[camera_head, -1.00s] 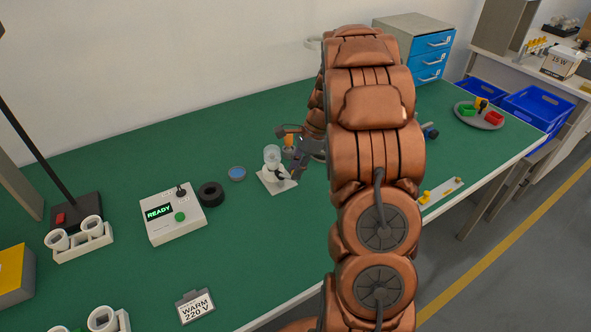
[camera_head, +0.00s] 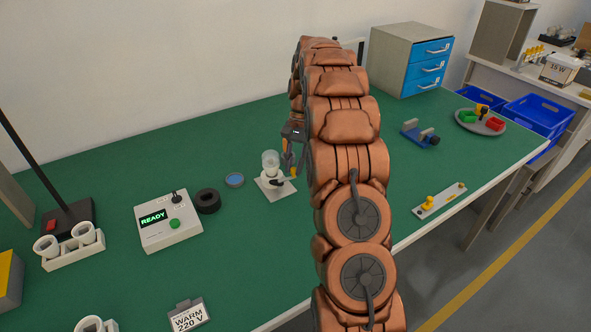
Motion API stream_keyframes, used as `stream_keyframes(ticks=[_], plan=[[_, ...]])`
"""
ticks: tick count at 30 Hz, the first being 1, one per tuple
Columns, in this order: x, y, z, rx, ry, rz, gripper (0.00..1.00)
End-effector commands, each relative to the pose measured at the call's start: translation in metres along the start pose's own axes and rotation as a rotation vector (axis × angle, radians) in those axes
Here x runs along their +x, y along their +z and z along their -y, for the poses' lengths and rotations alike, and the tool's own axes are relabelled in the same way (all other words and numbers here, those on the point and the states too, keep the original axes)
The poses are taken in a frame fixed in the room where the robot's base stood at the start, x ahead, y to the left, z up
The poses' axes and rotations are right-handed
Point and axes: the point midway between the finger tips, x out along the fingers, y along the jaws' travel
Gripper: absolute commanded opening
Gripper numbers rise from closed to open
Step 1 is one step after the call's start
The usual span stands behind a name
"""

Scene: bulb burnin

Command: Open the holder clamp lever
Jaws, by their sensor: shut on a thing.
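The lamp holder (camera_head: 267,184) stands on a pale square base near the middle of the green bench, with a clear glass bulb (camera_head: 270,158) upright in it. Its dark clamp lever (camera_head: 279,182) sticks out low on the right side of the holder. My gripper (camera_head: 291,173) points down just right of the holder, its fingers shut at the lever's outer end. The fingertips are small here, and my arm hides the bench behind and to the right.
Left of the holder are a blue disc (camera_head: 235,180), a black ring (camera_head: 208,201) and a control box (camera_head: 168,221) reading READY. A blue clamp fixture (camera_head: 420,135) and a pale strip with yellow knobs (camera_head: 440,201) lie to the right. Bench in front of the holder is clear.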

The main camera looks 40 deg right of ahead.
Motion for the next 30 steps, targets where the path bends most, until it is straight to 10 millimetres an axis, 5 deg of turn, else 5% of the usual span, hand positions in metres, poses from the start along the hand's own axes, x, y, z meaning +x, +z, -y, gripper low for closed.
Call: stream_keyframes(ticks=[25, 26, 30], plan=[[0.0001, -0.0032, 0.0056, -0.13, 0.054, 0.003, 0.0], [0.0, -0.0032, 0.0057, -0.13, 0.054, 0.003, 0.22], [-0.0003, -0.0032, 0.0055, -0.129, 0.053, 0.003, 0.37]])
